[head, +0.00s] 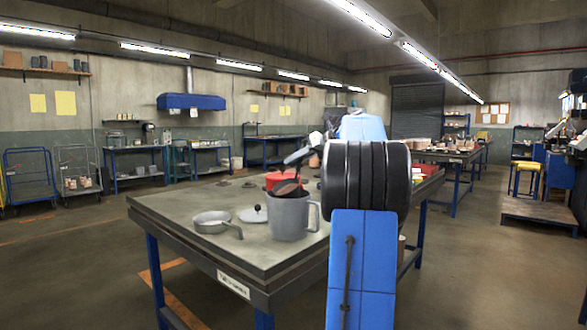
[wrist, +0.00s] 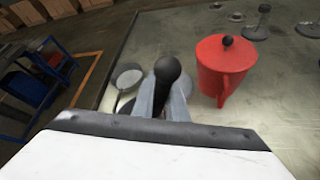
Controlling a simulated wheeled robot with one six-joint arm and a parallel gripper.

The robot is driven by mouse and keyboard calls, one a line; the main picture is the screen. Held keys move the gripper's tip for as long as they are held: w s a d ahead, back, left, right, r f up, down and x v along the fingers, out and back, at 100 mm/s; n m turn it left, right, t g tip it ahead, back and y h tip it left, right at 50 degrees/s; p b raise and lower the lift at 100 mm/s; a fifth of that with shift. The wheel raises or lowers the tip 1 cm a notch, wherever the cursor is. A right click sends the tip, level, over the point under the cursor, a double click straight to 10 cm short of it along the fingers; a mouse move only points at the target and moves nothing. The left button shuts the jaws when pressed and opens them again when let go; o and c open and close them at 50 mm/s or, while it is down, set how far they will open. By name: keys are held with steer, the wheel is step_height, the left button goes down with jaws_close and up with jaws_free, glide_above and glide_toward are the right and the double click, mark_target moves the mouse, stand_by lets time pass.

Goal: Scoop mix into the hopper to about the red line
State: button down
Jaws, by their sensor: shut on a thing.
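In the head view my gripper (head: 303,160) is above the bench, over a grey jug (head: 289,220) with a side handle. It is shut on a dark-handled tool, whose round black grip (wrist: 167,70) stands between my fingers (wrist: 163,92) in the wrist view. A brownish, rounded end (head: 288,187), apparently the tool's bowl, shows at the jug's rim; I cannot tell whether it is inside or what it holds. A red lidded pot (wrist: 225,68) with a black knob stands to the right in the wrist view, and behind the jug in the head view. No red line or fill level is visible.
Several small grey pieces (wrist: 255,28) stand beyond the red pot. The bench's left side is mostly clear.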

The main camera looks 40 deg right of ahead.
mark_target(303, 147)
steer(key=shift+s+d+r+m+t+y, duration=0.1)
steer(key=shift+d+r+m+t+y, duration=0.15)
steer(key=shift+d+r+m+y, duration=0.6)
steer(key=shift+s+d+r+m+t+y, duration=0.1)
steer(key=shift+d+r+m+t+y, duration=0.2)
steer(key=shift+d+r, duration=0.95)
steer(key=shift+a+r, duration=0.15)
